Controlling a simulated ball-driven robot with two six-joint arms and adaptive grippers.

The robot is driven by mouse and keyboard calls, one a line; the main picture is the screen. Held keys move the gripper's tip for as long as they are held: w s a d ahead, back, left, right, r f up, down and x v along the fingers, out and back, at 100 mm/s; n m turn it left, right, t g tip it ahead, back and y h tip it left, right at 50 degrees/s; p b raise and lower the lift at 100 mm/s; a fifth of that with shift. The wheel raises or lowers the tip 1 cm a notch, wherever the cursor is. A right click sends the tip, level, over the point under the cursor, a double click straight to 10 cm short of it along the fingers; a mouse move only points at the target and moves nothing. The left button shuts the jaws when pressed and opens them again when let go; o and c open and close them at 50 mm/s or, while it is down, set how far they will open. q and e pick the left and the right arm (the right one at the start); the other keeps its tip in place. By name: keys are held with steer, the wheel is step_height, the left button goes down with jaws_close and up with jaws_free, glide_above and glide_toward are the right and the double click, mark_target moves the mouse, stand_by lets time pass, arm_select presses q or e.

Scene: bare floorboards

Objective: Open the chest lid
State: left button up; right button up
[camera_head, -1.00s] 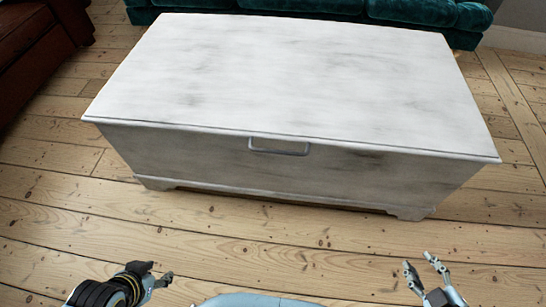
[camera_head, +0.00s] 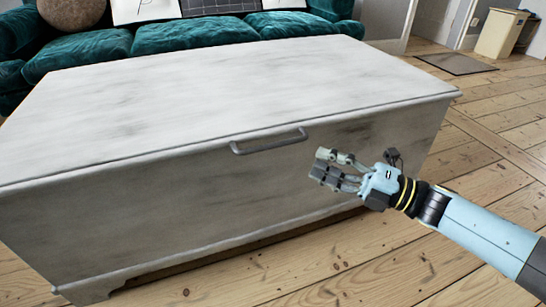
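The chest is a large whitewashed wooden box, and its lid (camera_head: 230,95) lies flat and closed on the body (camera_head: 190,205). A grey bar handle (camera_head: 270,143) sits on the front, just under the lid's front edge. My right gripper (camera_head: 319,163) is in front of the chest, to the right of the handle and a little below it. Its fingers point left, are apart and hold nothing. It looks clear of the handle, though the depth gap is hard to judge. My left gripper is not in view.
A teal sofa (camera_head: 190,45) with cushions stands right behind the chest. A dark mat (camera_head: 455,64) and a beige bin (camera_head: 503,33) are at the far right. The floorboards (camera_head: 385,265) in front and to the right are clear.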

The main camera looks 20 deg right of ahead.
mark_target(278, 145)
steer(key=b+x, duration=0.2)
steer(key=x, duration=0.8)
steer(key=shift+w+a, duration=0.1)
steer(key=shift+w, duration=0.1)
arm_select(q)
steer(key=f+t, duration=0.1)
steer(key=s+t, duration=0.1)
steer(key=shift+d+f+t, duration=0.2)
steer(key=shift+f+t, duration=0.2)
arm_select(e)
jaws_close()
